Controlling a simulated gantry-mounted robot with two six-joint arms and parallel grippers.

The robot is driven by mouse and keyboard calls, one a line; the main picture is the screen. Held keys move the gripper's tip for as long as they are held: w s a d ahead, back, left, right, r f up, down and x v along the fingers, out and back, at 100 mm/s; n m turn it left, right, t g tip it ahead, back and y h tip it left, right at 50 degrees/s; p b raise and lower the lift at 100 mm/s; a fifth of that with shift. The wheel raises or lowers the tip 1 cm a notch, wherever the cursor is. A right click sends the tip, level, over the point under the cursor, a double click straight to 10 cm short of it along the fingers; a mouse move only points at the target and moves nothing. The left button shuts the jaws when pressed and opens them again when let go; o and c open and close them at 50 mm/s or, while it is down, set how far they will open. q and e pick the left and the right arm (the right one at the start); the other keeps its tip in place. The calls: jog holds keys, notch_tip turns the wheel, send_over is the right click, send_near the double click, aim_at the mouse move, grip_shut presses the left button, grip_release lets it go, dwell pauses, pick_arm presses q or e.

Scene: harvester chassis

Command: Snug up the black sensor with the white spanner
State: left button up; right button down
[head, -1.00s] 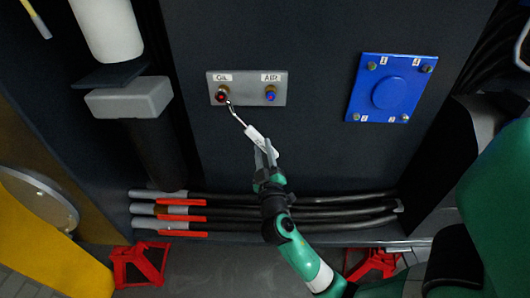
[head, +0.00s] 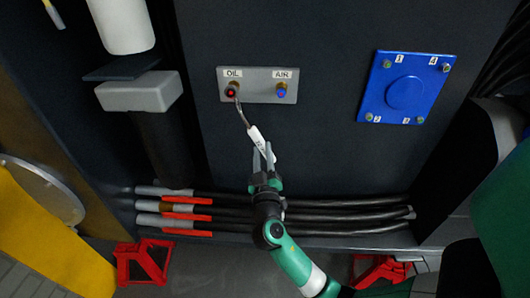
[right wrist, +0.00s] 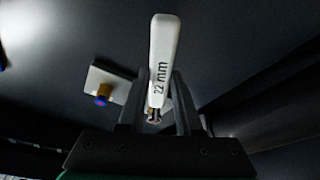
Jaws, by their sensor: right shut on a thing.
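The black sensor (head: 231,92) with a red centre sits in the fitting under the OIL label on a grey plate. The white spanner (head: 258,138) slants up and left from my right gripper (head: 263,155), with its grey jaw end at the sensor. I cannot tell whether the jaw is seated fully around it. My right gripper is shut on the handle, below and right of the sensor. In the right wrist view the spanner's white handle (right wrist: 163,55), marked 22 mm, stands between my fingers (right wrist: 161,85). My left gripper is not in view.
A blue-centred fitting (head: 281,92) sits under AIR, right of the sensor. A blue bolted cover (head: 402,88) is farther right. Black hoses (head: 330,213) run across below, behind my right arm. A grey block (head: 140,92) juts out at left. The dark wall between is clear.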

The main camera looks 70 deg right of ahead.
jog(key=shift+w+a+f+m+g, duration=0.15)
jog(key=shift+w+f+m, duration=0.1)
jog(key=shift+w+m, duration=0.3)
jog(key=shift+w+a+f+m+g, duration=0.1)
jog(key=shift+w+f+m+g, duration=0.1)
jog(key=shift+w+m, duration=0.35)
jog(key=shift+w, duration=0.15)
